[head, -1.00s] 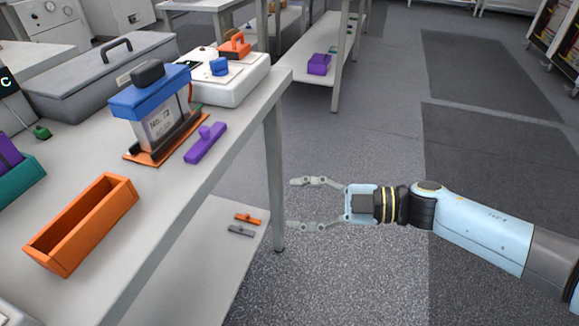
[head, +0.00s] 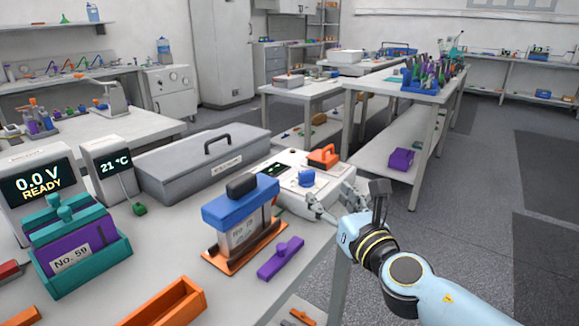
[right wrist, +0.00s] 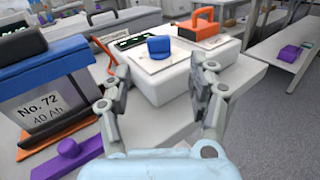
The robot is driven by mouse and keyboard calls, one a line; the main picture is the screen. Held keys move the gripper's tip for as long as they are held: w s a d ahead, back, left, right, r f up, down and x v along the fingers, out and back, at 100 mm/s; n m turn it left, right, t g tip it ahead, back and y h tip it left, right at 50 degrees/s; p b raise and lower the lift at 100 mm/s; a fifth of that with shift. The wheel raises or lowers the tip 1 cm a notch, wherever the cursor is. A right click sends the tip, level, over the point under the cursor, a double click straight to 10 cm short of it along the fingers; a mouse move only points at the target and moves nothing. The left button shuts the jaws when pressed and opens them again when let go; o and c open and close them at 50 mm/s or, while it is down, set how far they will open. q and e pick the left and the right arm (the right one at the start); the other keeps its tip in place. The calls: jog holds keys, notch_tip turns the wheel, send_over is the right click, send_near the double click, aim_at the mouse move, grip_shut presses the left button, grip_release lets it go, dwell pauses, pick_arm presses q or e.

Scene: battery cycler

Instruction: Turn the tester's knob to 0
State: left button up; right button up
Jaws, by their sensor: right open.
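The tester (head: 291,198) is a white box near the far right end of the bench, with a dark display (head: 283,171) on its top. Its blue knob (head: 306,178) stands up from a pale plate. It also shows in the right wrist view (right wrist: 159,47), ahead between my fingers; the knob's setting is too small to read. My right gripper (head: 332,203) is open and empty at the tester's near right side, apart from the knob. Its two fingers also show in the right wrist view (right wrist: 155,80). My left gripper is not in view.
Battery No. 72 (head: 240,222) sits on an orange base to the left. A purple piece (head: 281,258) lies on the bench in front. A grey case (head: 195,165) stands behind. Open floor lies to the right.

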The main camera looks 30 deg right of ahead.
aim_at(308, 174)
jog(key=shift+w+r+n, duration=0.15)
jog(key=shift+w+n, duration=0.2)
jog(key=shift+n, duration=0.05)
jog(key=w, duration=0.3)
jog(key=w+d, duration=0.1)
jog(key=w, duration=0.6)
jog(key=shift+w+d, duration=0.1)
jog(key=shift+d, duration=0.3)
jog(key=shift+c, duration=0.2)
